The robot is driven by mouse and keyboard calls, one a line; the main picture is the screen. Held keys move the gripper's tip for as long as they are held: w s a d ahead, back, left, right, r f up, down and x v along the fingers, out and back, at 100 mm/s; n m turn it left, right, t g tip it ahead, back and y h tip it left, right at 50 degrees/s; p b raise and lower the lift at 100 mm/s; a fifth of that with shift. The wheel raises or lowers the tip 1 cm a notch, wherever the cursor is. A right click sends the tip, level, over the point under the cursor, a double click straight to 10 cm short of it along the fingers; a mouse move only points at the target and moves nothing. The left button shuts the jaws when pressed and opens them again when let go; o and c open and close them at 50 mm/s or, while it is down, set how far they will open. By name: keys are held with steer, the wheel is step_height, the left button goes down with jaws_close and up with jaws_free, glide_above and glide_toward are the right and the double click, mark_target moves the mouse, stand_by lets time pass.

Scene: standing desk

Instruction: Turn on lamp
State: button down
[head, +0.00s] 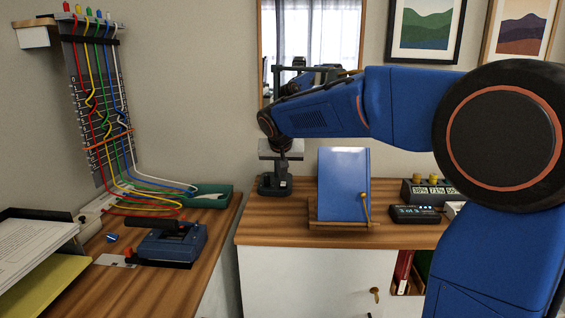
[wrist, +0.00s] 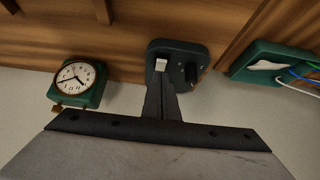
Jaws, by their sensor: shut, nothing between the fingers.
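A dark green base (wrist: 203,50), which I take for the lamp's, lies under my fingertips in the wrist view. A short dark knob or peg (wrist: 191,73) stands on it, just right of the fingertips. My gripper (wrist: 161,66) is shut and empty, its light tips over the base. I cannot tell whether they touch it. In the head view the dark base (head: 269,190) stands at the left of the back desk, with my gripper (head: 281,167) pointing down over it. No lamp shade shows clearly; my arm covers much of the space above.
A blue book (head: 343,178) on a wooden stand is close to the right of the base. A green clock (wrist: 78,82) and a green tray (wrist: 248,62) flank it in the wrist view. Cables hang from a board (head: 92,110) at left. A black device (head: 415,214) lies further right.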

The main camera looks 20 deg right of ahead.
steer(key=shift+s+f, duration=0.1)
steer(key=shift+f, duration=0.8)
steer(key=shift+s+a+f, duration=0.1)
steer(key=shift+s+f, duration=0.15)
steer(key=shift+f, duration=0.15)
steer(key=shift+r, duration=0.15)
steer(key=shift+r, duration=0.7)
steer(key=shift+r, duration=0.1)
